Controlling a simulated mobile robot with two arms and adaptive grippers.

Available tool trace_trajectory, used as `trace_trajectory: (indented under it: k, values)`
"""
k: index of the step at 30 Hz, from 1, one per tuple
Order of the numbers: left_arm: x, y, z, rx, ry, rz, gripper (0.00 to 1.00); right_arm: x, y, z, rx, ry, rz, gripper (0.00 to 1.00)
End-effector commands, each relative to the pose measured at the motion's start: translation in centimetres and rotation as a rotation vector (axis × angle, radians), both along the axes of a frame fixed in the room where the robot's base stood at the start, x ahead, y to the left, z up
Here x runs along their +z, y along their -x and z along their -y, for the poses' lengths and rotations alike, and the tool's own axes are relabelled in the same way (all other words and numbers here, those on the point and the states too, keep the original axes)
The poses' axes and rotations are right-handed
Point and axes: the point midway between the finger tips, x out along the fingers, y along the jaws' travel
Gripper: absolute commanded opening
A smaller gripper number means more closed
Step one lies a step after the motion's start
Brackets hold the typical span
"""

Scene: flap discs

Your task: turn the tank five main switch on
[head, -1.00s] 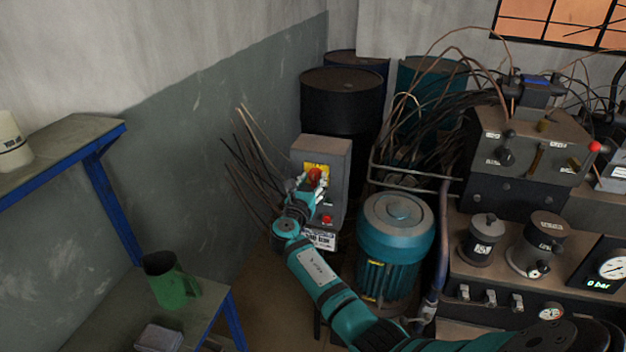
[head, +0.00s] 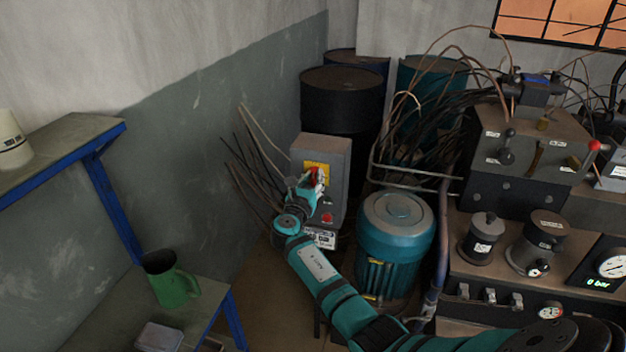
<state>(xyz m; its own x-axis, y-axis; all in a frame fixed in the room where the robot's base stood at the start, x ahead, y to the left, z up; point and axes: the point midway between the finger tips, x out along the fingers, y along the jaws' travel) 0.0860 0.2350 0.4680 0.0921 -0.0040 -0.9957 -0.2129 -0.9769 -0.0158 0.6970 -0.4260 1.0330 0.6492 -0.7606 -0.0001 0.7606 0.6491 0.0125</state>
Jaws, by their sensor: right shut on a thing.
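The main switch is a red rotary handle (head: 316,174) on a yellow plate (head: 322,166), on the front of a grey switch box (head: 338,150). My right gripper (head: 313,180) is at the handle and shut on it. The fingers hide part of the handle, and its exact angle is hard to tell. A smaller red button (head: 327,217) and a white label (head: 322,238) sit lower on the box. My left gripper is not in view.
A teal motor (head: 397,230) stands right of the box, with dark drums (head: 342,95) behind. Loose cables (head: 262,160) spread left of the box. A hydraulic unit (head: 520,150) with gauges fills the right. A blue-framed bench (head: 232,315) with a green jug (head: 172,283) is lower left.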

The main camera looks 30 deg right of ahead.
Motion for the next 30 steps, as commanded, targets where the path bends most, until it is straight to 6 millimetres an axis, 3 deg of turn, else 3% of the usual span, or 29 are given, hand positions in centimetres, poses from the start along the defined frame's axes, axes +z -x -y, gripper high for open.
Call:
trace_trajectory:
  k: [11,30]
  values:
    - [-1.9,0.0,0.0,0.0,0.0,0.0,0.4,-0.4,0.1,0.0,0.001,-0.129,0.15,0.0]
    - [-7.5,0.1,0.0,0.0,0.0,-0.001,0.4,-0.7,0.3,0.2,-0.001,-0.521,0.609,0.0]
